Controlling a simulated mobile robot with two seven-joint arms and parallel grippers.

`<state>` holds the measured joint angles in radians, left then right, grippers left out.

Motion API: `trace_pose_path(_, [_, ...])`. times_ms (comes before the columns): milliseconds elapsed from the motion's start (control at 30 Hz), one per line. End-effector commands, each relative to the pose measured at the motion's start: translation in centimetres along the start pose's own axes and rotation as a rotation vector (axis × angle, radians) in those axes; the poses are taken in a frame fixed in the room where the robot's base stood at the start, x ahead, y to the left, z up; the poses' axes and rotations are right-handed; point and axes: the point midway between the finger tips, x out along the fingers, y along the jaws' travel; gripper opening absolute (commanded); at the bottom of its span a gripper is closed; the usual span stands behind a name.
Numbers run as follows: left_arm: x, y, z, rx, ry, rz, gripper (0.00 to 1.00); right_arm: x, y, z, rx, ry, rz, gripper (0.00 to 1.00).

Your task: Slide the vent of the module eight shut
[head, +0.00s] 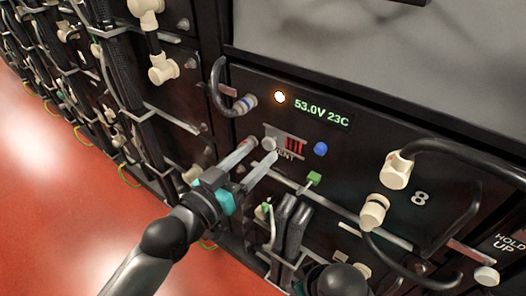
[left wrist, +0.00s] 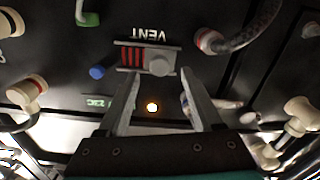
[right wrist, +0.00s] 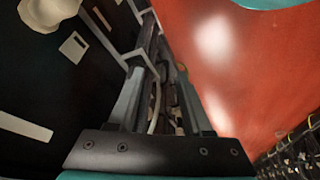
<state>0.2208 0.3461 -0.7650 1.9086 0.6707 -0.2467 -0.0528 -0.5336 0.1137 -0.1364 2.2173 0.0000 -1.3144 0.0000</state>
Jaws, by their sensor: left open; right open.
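In the left wrist view the vent appears upside down, with the knob (left wrist: 161,65) right of the red slots (left wrist: 131,56). My left gripper (head: 259,150) is open, its fingertips near the vent knob; contact cannot be told. In the left wrist view its fingertips (left wrist: 159,80) lie to either side of the knob. My right gripper (right wrist: 159,75) is open and empty, pointing down along the rack.
Cream cable connectors (head: 397,170) and black cables stand out at right. Red floor (head: 60,190) is free at left.

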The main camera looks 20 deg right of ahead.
Motion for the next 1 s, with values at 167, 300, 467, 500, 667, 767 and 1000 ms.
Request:
trace_pose_path(167, [2.1,-0.1,0.1,0.001,0.002,-0.001,0.67,-1.2,0.1,-0.5,0.001,0.02,0.002,0.5])
trace_pose_path(300, [3.0,0.0,0.0,0.001,0.0,0.0,0.67,-1.9,0.1,-0.7,0.001,0.029,0.002,0.5])
trace_pose_path(467, [3.3,0.0,0.0,0.001,0.0,0.0,0.67,-2.2,0.1,-0.8,0.001,0.032,0.002,0.5])
trace_pose_path(500, [3.3,0.0,0.0,0.001,0.0,0.0,0.67,-2.2,0.1,-0.8,0.001,0.032,0.002,0.5])
trace_pose_path(667, [3.2,0.0,0.0,0.001,0.0,0.0,0.67,-2.2,0.1,-0.8,0.001,0.032,0.002,0.5])
trace_pose_path(767, [3.2,0.0,0.0,0.001,0.0,0.0,0.56,-2.2,0.1,-0.8,0.001,0.032,0.002,0.5])
trace_pose_path(1000, [3.2,0.0,0.0,0.001,-0.001,0.0,0.28,-2.2,0.1,-0.8,0.002,0.032,0.003,0.5])
